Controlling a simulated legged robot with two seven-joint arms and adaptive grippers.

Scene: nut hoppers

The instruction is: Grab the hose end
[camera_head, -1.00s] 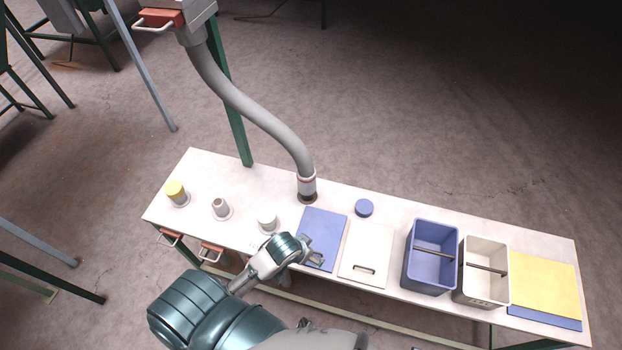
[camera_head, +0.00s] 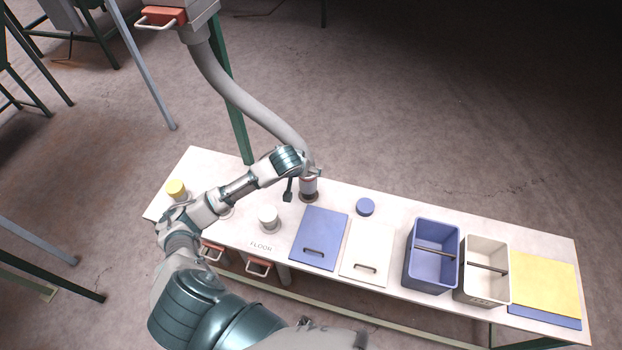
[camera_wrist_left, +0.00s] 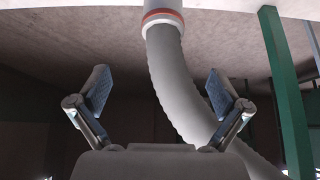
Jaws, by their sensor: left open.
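The grey hose (camera_head: 262,115) hangs from the hopper and curves down to the table. Its hose end (camera_head: 309,187), a pale collar with a red band, stands upright on a dark ring on the tabletop. My left gripper (camera_head: 302,181) is open at the hose just above the collar, with one finger to each side in the picture. In the left wrist view, the hose (camera_wrist_left: 172,80) passes between the spread fingers of the left gripper (camera_wrist_left: 158,85), and the banded collar (camera_wrist_left: 163,20) is at the top. Contact cannot be told. My right gripper is not in view.
The table (camera_head: 385,213) bears a white cap (camera_head: 268,216), a yellow-topped cap (camera_head: 176,188), a blue disc (camera_head: 365,207), blue (camera_head: 322,228) and white (camera_head: 372,240) lids, and blue (camera_head: 420,280) and white (camera_head: 492,292) bins. A green post (camera_head: 236,130) stands behind the hose.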

